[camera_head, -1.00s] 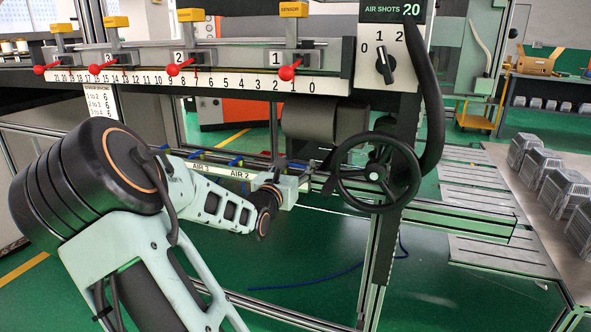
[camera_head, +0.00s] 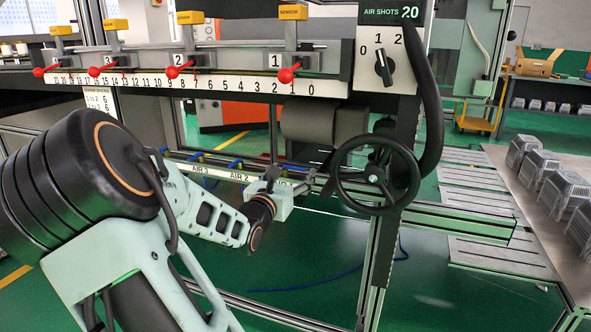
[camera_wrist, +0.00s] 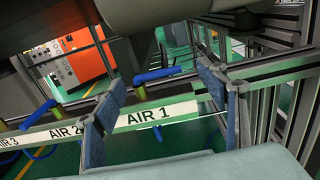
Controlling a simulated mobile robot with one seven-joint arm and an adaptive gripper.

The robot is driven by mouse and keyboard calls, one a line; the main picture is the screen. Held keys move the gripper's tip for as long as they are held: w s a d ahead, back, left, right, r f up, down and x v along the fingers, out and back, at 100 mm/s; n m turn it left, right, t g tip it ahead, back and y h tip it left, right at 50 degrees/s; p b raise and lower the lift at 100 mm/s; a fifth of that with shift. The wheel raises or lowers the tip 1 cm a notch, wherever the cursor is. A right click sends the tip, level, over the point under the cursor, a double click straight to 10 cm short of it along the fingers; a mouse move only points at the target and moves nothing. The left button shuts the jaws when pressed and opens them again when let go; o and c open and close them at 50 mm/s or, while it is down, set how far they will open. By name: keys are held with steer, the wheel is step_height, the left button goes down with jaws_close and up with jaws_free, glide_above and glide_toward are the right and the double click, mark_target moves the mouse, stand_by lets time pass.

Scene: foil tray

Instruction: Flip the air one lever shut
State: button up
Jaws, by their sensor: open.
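The air one lever (camera_wrist: 157,75) is a blue handle on a small yellow valve, just above the white AIR 1 label (camera_wrist: 150,115) in the wrist view. It points sideways to the right, roughly along the label rail. My gripper (camera_wrist: 162,82) is open, with its blue-grey pads on either side of the lever. The lever appears between the pads in the picture; I cannot tell how far in depth it is from them. In the head view my gripper (camera_head: 284,186) is at the right end of the rail and hides the air one lever.
The AIR 2 lever (camera_wrist: 44,109) stands to the left in the wrist view. A black handwheel (camera_head: 375,176) and a metal post are close to the right of my gripper in the head view. A grey cylinder (camera_head: 322,126) hangs above the rail.

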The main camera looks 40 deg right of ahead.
steer(key=v, duration=0.8)
steer(key=shift+s+a, duration=0.15)
steer(key=shift+a, duration=0.05)
steer(key=s+a+f+m+g+y, duration=0.2)
steer(key=s+f+m+g+y, duration=0.15)
steer(key=s+m, duration=0.35)
steer(key=s+a+f+m+g+y, duration=0.2)
steer(key=s+f+m+g, duration=0.25)
steer(key=s+m, duration=0.2)
steer(key=s+a+r+m+t+y, duration=0.25)
steer(key=a+m+y, duration=0.25)
steer(key=a, duration=0.8)
steer(key=s+a+r+m+t+y, duration=0.1)
steer(key=a+m+t+y, duration=0.3)
steer(key=a, duration=0.8)
step_height(320, 180, up, 37)
steer(key=a+m+g+y+p, duration=0.1)
steer(key=p, duration=3.5)
steer(key=shift+a+p, duration=0.25)
steer(key=shift+p, duration=0.15)
